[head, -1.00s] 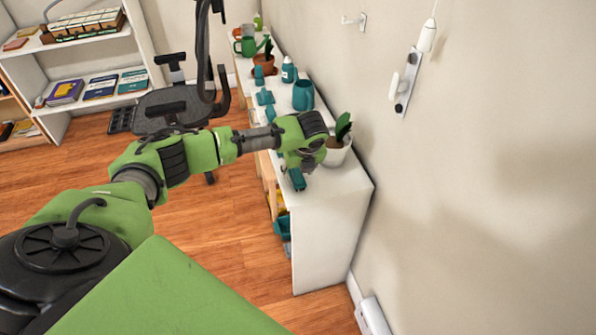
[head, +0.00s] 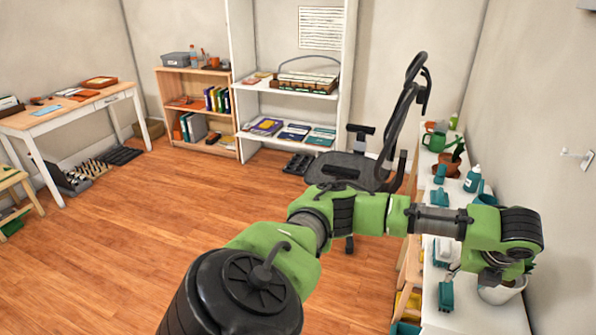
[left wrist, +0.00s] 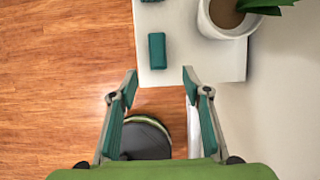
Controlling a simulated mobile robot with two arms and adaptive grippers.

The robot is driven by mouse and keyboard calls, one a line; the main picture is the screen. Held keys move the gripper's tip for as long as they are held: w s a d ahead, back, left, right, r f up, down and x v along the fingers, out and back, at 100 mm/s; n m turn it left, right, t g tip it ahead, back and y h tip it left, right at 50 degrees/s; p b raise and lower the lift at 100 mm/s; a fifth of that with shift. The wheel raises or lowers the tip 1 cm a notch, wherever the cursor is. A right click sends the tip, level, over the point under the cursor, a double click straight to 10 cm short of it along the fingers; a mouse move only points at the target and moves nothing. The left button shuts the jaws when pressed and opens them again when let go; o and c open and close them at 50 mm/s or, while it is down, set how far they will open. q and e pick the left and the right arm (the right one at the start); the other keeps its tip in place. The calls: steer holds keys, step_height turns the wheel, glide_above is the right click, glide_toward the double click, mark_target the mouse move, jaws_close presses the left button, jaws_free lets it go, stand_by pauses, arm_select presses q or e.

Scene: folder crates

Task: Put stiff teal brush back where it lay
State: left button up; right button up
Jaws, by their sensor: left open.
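A small teal block (head: 446,294), which looks like the stiff teal brush, lies on the white unit's top (head: 468,322) near its near end. In the left wrist view the teal block (left wrist: 157,50) lies flat, just beyond and between the fingertips, untouched. My left gripper (head: 492,277) hangs over the near end of the unit, beside a white plant pot (head: 503,293). In the left wrist view the gripper (left wrist: 159,75) is open with nothing between its fingers. My right gripper is not in view.
The white pot (left wrist: 225,20) stands close on the right, near the wall. Farther along the unit are a white-and-teal item (head: 443,250), a bottle (head: 473,178) and a green watering can (head: 435,140). An office chair (head: 365,170) stands left of it.

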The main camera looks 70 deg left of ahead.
arm_select(q)
steer(key=w+d+f+n+t+h, duration=0.1)
steer(key=d+f+n+t+h, duration=0.25)
steer(key=d, duration=0.95)
steer(key=w+d+f+n+t+h, duration=0.1)
steer(key=d+f+n+t+h, duration=0.3)
steer(key=d, duration=0.8)
steer(key=s+a+f+n+g+y, duration=0.1)
steer(key=s+a+f+n, duration=0.25)
steer(key=f, duration=0.65)
steer(key=s+a+f+n+g+y, duration=0.1)
steer(key=s+a+f+n+g, duration=0.25)
steer(key=f, duration=0.65)
steer(key=s+a+f+n+y, duration=0.1)
steer(key=s+a+f+n, duration=0.3)
steer(key=f, duration=0.5)
steer(key=s+a+f+n+g, duration=0.1)
steer(key=s+f, duration=0.5)
steer(key=s, duration=0.7)
steer(key=s+a+f+n+g, duration=0.1)
steer(key=s+f, duration=0.5)
steer(key=s, duration=0.8)
steer(key=s+a+f+n+g+y, duration=0.1)
steer(key=s+a+f+n+g, duration=0.1)
steer(key=s+f, duration=0.5)
steer(key=s+n+g, duration=0.1)
steer(key=s, duration=0.5)
steer(key=shift+s, duration=0.15)
steer(key=shift+a, duration=0.1)
